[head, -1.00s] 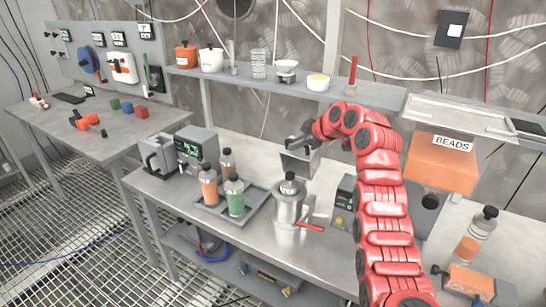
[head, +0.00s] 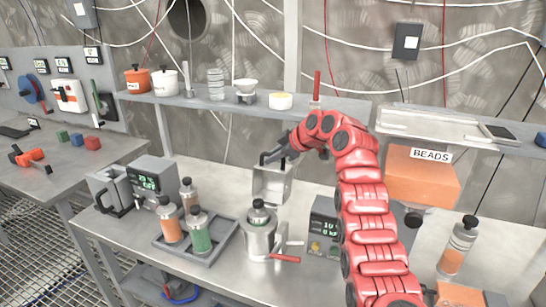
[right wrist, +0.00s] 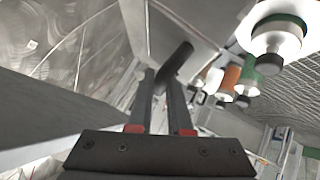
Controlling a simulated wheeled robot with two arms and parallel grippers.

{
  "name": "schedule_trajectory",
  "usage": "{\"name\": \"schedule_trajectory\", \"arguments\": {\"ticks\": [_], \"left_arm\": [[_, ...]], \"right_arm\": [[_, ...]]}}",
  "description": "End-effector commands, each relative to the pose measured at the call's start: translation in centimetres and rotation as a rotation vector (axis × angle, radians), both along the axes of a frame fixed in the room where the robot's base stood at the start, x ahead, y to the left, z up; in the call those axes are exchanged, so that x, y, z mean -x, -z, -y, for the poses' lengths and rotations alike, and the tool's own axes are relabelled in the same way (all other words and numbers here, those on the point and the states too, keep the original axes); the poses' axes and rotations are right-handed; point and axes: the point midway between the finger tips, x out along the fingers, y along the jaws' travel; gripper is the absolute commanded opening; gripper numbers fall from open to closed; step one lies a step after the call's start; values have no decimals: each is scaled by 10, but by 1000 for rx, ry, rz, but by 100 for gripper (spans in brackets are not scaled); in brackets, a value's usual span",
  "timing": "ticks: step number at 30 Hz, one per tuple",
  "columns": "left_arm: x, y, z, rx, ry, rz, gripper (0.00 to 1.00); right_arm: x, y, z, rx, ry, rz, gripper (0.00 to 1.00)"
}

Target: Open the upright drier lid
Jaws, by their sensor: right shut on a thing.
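A small steel box (head: 271,188) stands on the bench in the middle of the head view, and I take it to be the upright drier. My right gripper (head: 272,158) is at its top edge, reached over by my red right arm. In the right wrist view the two fingers of my right gripper (right wrist: 163,95) are shut on a dark bar-like handle (right wrist: 176,62), in front of a grey panel (right wrist: 192,28). The gripper and arm partly hide the box's top, so I cannot tell how far its lid stands open. My left gripper is not in view.
A steel canister (head: 258,235) with a red handle stands just in front. A tray (head: 222,250) with several bottles is at its left, and a display unit (head: 323,228) at its right. A shelf (head: 205,101) with pots runs behind. An orange BEADS box (head: 420,180) is at right.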

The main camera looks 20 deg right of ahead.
Motion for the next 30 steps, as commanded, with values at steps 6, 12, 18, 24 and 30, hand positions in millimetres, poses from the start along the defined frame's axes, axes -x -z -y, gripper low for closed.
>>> {"name": "schedule_trajectory", "arguments": {"ticks": [6,12,18,24,30], "left_arm": [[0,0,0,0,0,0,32],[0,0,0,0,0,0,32],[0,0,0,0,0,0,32],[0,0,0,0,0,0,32],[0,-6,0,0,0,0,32]], "right_arm": [[0,-1,-1,0,-2,2,0],[0,-1,-1,0,-2,2,32],[0,0,-1,-1,-2,1,47],[0,0,-1,0,-2,-1,47],[0,-4,-1,0,-3,-2,47]]}}
